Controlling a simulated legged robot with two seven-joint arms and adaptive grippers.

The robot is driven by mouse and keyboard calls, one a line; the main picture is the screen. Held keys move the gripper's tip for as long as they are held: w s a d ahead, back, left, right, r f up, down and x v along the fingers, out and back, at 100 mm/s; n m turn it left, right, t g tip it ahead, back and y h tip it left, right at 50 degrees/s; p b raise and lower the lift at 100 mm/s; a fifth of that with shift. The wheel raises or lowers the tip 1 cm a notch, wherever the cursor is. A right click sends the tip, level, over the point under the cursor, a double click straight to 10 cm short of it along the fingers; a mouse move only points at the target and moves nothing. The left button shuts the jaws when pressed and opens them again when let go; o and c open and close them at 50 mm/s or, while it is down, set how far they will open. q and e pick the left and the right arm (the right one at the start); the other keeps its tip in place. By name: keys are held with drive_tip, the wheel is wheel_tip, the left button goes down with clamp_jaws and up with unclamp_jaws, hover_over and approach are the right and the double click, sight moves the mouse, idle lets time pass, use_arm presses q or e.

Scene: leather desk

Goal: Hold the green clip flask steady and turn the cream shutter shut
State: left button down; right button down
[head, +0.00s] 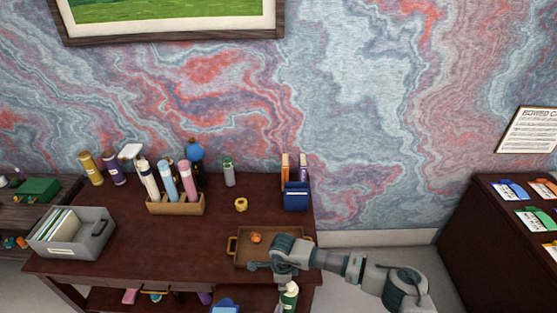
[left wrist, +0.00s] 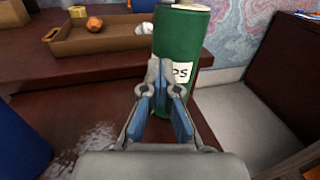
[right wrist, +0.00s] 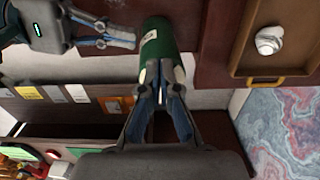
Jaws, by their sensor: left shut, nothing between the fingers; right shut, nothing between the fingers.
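The green flask (head: 289,300) with its pale top shows at the bottom of the head view, below the tray. In the left wrist view the flask (left wrist: 182,45) looks upright, with a white label and a cream cap (left wrist: 193,5), its shutter detail unclear. My left gripper (left wrist: 165,75) is shut and empty in front of the flask's body; touching or apart, I cannot tell. My right gripper (right wrist: 158,75) is shut and empty, its tips overlapping the flask (right wrist: 158,40) in the right wrist view. My left gripper (right wrist: 130,38) also shows there, beside the flask.
A brown tray (head: 240,243) holding an orange item (head: 256,238) lies on the desk behind my right arm. A grey file box (head: 95,240), a rack (head: 185,207) of bottles and a blue holder (head: 296,199) stand farther off. The desk's middle is mostly clear.

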drive_tip(key=shift+a, duration=0.1)
idle(0.3)
wheel_tip(320, 180, up, 6)
drive_tip(key=shift+w+a, duration=0.2)
drive_tip(key=shift+a, duration=0.05)
idle(0.5)
drive_tip(key=shift+s, duration=0.1)
wheel_tip(320, 180, down, 6)
drive_tip(key=s, duration=0.2)
drive_tip(key=shift+a, duration=0.2)
idle(0.4)
drive_tip(key=shift+w+d, duration=0.2)
drive_tip(key=shift+d, duration=0.35)
idle(0.8)
